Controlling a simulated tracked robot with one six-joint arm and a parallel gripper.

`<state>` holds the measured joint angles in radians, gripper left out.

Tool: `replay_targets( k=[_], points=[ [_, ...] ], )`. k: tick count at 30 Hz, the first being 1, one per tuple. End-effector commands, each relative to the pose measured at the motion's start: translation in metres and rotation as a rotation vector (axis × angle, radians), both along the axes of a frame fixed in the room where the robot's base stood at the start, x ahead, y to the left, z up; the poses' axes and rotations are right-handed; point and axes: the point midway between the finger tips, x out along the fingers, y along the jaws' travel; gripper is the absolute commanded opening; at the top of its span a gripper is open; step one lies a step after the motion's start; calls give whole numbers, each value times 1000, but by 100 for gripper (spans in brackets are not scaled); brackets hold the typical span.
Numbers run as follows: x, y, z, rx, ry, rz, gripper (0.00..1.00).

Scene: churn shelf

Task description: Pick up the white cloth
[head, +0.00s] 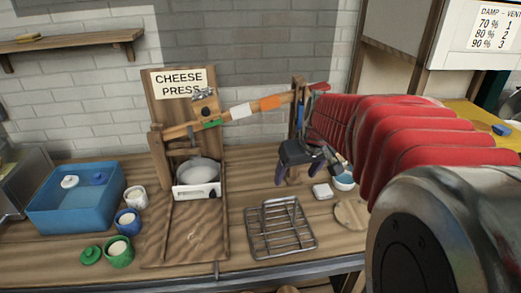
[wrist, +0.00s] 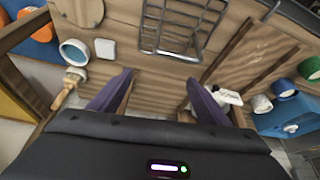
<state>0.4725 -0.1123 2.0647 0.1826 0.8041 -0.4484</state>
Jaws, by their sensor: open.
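The white cloth (head: 322,191) appears to be the small folded white square lying flat on the wooden counter, right of the press. In the wrist view it shows as a white square (wrist: 105,48) at the upper left, beyond the left fingertip. My gripper (head: 304,172) hangs above the counter, up and to the left of the cloth in the head view. In the wrist view its two purple fingers (wrist: 164,82) are spread wide with nothing between them but bare wood below. The cloth is apart from the fingers and fully visible.
A wooden disc (head: 350,214) and a wire rack (head: 281,229) lie in front. The cheese press (head: 160,150), blue tub (head: 75,205) and several small pots stand left.

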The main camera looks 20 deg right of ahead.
Motion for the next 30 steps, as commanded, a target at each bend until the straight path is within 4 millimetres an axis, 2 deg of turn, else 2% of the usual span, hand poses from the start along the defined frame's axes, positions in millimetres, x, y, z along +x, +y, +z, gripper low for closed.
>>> replay_targets(
  k=[1,9,15,20,30],
  points=[
    [6,-17,-7,3,7,-13,70],
    [27,-106,-40,9,18,-58,70],
    [31,-159,-63,11,20,-83,70],
    [31,-175,-71,10,20,-89,70],
    [31,-175,-71,9,19,-88,70]
  ],
)
